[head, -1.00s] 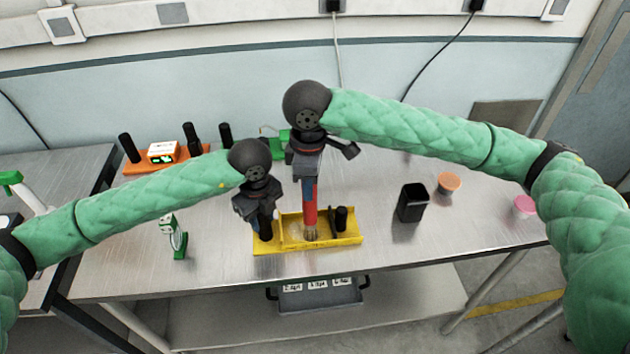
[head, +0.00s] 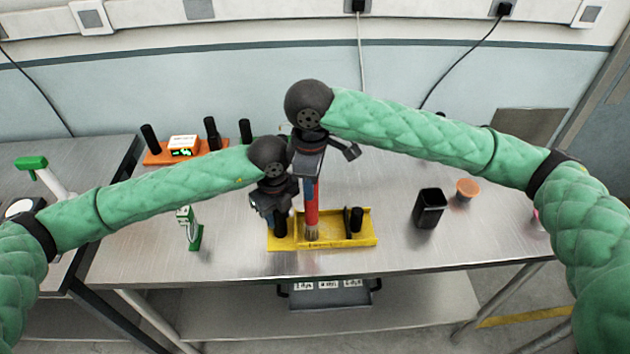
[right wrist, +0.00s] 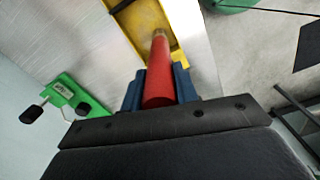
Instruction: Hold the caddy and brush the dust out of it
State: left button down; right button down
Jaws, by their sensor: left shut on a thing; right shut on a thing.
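The yellow caddy (head: 340,241) lies near the front edge of the metal table, with a black post (head: 355,219) standing in its right part. My left gripper (head: 279,222) is shut at the caddy's left end, on a dark upright grip there. My right gripper (head: 311,182) is shut on the red handle of the brush (head: 312,208), which points down. Its bristles are over or in the caddy's middle-left part; contact is hard to tell. In the right wrist view, the brush handle (right wrist: 161,75) sits between blue fingers, with the caddy (right wrist: 140,22) beyond. I cannot make out dust.
A black cup (head: 429,208) and an orange-lidded tub (head: 467,188) stand to the right. A green and white stand (head: 191,230) is left of the caddy. An orange rack (head: 165,155) with black posts is at the back left. A grey bin (head: 325,293) is below.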

jog(key=d, duration=0.1)
jog(key=w+d, duration=0.1)
jog(key=d, duration=0.2)
jog(key=shift+w+d+f, duration=0.15)
jog(key=shift+w+d, duration=0.05)
jog(key=shift+w, duration=0.15)
dwell(3.0)
jog(key=shift+a, duration=0.1)
jog(key=shift+a, duration=0.85)
jog(key=shift+a, duration=0.1)
